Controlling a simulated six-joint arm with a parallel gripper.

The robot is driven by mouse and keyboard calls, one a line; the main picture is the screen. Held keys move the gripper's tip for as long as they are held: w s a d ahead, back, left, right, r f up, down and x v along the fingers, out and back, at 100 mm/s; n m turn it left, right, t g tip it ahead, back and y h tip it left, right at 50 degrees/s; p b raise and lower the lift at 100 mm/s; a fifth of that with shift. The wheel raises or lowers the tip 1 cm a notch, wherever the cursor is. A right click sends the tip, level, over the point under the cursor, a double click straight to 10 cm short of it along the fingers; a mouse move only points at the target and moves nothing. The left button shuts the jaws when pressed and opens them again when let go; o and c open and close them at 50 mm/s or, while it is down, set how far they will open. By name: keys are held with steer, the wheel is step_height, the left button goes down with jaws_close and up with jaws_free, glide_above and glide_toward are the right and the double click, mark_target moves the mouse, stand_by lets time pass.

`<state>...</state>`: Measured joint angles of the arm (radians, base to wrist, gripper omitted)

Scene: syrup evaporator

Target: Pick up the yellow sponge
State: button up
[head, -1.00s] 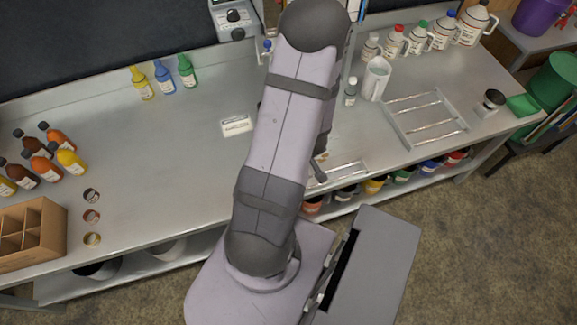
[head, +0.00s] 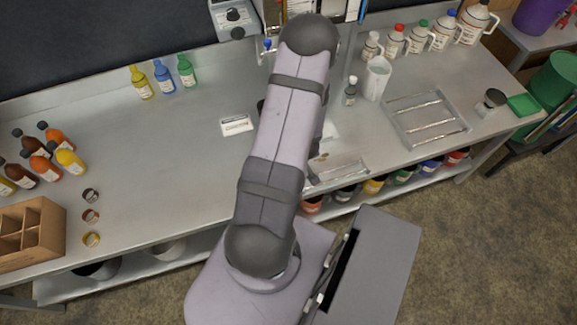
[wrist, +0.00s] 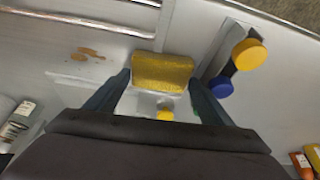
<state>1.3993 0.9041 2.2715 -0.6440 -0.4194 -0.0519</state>
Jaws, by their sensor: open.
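The yellow sponge (wrist: 162,72) shows in the wrist view, lying at the upper middle. My gripper (wrist: 160,78) is open, with one dark finger near each end of the sponge. The picture does not settle whether the fingers touch it or how high they are above it. In the head view my arm covers the sponge and the gripper.
Orange-brown stains (wrist: 90,53) lie left of the sponge. A yellow cap (wrist: 249,53) and a blue cap (wrist: 221,87) are on its right. In the head view a metal rack (head: 425,117) and a white pitcher (head: 377,78) stand right of my arm.

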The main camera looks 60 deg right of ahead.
steer(key=c, duration=0.7)
steer(key=shift+r, duration=0.15)
step_height(320, 180, up, 28)
steer(key=p, duration=1.6)
steer(key=shift+o, duration=0.9)
steer(key=shift+c, duration=0.3)
